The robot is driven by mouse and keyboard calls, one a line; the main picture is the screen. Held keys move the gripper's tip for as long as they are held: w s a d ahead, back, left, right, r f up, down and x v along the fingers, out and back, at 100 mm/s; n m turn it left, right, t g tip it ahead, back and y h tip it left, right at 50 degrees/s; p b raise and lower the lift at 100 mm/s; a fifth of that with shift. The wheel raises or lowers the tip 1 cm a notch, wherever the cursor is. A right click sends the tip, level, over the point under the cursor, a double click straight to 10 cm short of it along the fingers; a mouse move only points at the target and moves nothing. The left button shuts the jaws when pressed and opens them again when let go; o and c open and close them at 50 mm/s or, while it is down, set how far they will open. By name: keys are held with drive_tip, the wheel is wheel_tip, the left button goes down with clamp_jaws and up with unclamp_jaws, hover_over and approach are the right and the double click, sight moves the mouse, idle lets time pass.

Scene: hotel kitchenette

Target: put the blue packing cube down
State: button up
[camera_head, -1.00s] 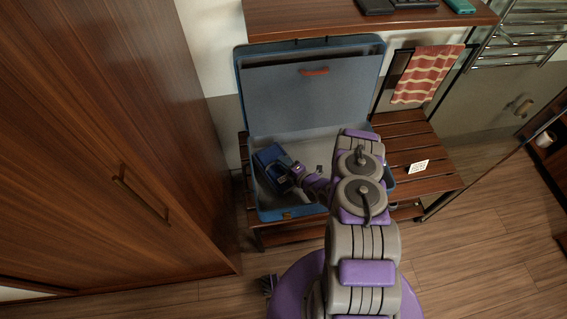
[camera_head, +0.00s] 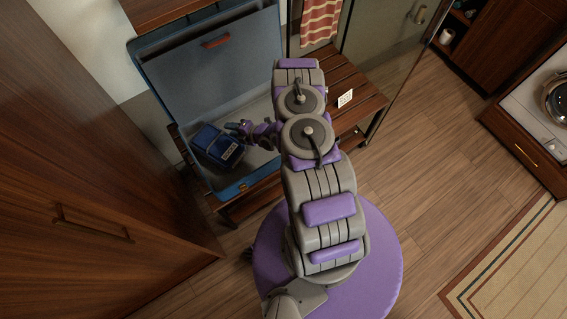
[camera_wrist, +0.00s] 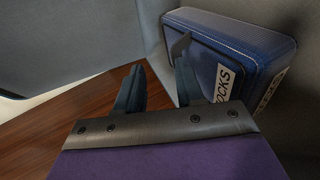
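The blue packing cube (camera_head: 217,147) lies inside the open blue suitcase (camera_head: 243,184), at the left of its base. In the wrist view the cube (camera_wrist: 232,52) leans at the upper right and shows a white label reading "SOCKS". My gripper (camera_head: 236,128) is over the suitcase, just right of the cube. In the wrist view its two fingers (camera_wrist: 160,62) stand apart with nothing held between them. The right finger overlaps the cube's near left side; I cannot tell whether it touches.
The suitcase rests on a slatted wooden bench (camera_head: 338,75), with a white card (camera_head: 345,98) on the slats to the right. A tall wooden cabinet (camera_head: 70,150) stands close on the left. A striped towel (camera_head: 320,20) hangs behind. Open floor (camera_head: 420,160) lies to the right.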

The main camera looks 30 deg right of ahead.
drive_tip(key=w+d+r+m+g+h, duration=0.2)
drive_tip(key=w+r, duration=0.2)
drive_tip(key=r, duration=0.2)
drive_tip(key=s+d+r+m+g+h, duration=0.2)
drive_tip(key=s+r+m+h, duration=0.15)
drive_tip(key=r, duration=0.75)
drive_tip(key=s+d+r+m+g+h, duration=0.15)
drive_tip(key=s+r+m, duration=0.3)
drive_tip(key=r, duration=0.65)
drive_tip(key=s+a+r+m+g, duration=0.2)
drive_tip(key=s+r, duration=0.4)
drive_tip(key=s, duration=0.6)
drive_tip(key=s+a+r+m+g, duration=0.3)
drive_tip(key=s+r+m, duration=0.3)
drive_tip(key=s, duration=0.7)
drive_tip(key=s+a+r+m+g, duration=0.2)
drive_tip(key=s+r+m, duration=0.3)
drive_tip(key=s, duration=0.7)
drive_tip(key=shift+s+a+r, duration=0.2)
drive_tip(key=shift+a+r, duration=0.3)
drive_tip(key=shift+a, duration=0.3)
